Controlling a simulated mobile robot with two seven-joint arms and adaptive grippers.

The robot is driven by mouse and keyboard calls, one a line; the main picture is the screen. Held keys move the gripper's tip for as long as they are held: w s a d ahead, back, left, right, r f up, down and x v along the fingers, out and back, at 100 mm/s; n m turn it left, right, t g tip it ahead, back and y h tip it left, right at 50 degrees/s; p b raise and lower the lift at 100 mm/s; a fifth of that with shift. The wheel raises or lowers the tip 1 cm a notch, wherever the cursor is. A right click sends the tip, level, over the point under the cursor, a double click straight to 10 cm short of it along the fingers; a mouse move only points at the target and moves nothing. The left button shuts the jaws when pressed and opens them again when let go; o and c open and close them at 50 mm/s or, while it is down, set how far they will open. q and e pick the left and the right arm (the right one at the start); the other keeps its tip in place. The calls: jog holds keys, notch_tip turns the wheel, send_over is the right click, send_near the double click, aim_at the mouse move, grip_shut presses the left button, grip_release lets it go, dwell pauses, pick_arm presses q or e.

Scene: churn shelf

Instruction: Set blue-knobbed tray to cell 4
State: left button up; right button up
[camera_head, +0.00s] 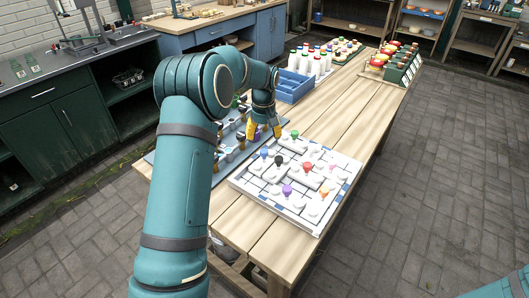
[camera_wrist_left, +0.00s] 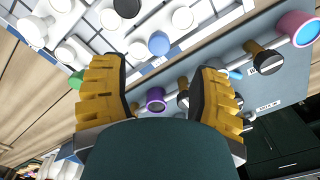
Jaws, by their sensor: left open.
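The blue knob (camera_head: 264,153) of the blue-knobbed tray is on the near-left part of a white tiled board, among knobs of other colours. It also shows in the left wrist view (camera_wrist_left: 159,43), beyond the gap between my fingertips. My left gripper (camera_wrist_left: 160,92) is open, with yellow-padded fingers apart. In the head view my left gripper (camera_head: 265,130) hangs over the border between the tiled board (camera_head: 312,226) and a grey rack (camera_head: 231,160). A purple-topped piece (camera_wrist_left: 155,98) shows between the fingers, apparently below them. I cannot make out cell 4. My right gripper is out of view.
A blue crate (camera_head: 293,87) and white bottles (camera_head: 312,65) stand farther back. The table's right strip (camera_head: 358,135) is bare.

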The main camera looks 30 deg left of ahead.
aim_at(264, 150)
pick_arm(q)
notch_tip(264, 150, down, 7)
jog(key=shift+f+b, duration=0.2)
jog(key=shift+b, duration=0.25)
grip_shut()
